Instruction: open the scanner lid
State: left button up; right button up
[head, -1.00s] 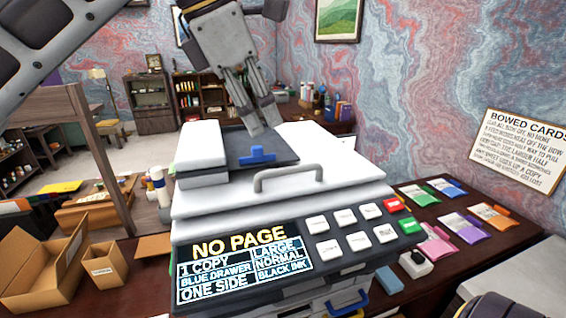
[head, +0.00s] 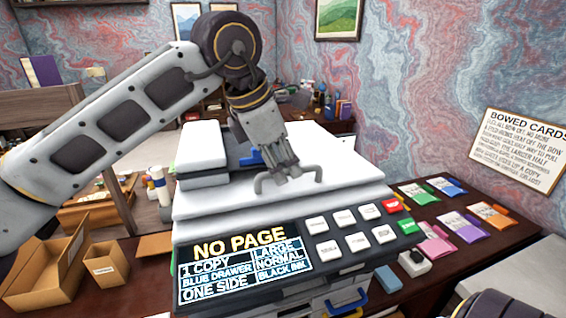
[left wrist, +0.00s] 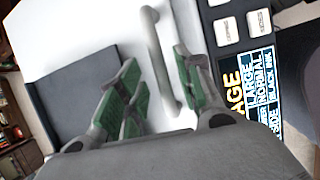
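The white scanner lid (head: 345,165) lies shut on top of the copier, with a grey bar handle (head: 314,172) near its front edge. My left gripper (head: 288,172) points down at the handle from above. In the left wrist view my left gripper (left wrist: 158,88) is open, its green-padded fingers apart. The handle (left wrist: 158,58) shows in the gap between them; neither finger clearly touches it. My right gripper is not in view.
The copier's panel has a screen (head: 246,262) reading NO PAGE and several buttons. A feeder tray with a blue guide (head: 250,158) sits at the lid's back left. Open cardboard boxes (head: 50,265) stand left; coloured packets (head: 465,225) lie right.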

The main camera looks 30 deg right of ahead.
pick_arm(q)
jog(key=shift+d+f, duration=0.15)
jog(key=shift+f, duration=0.2)
grip_shut()
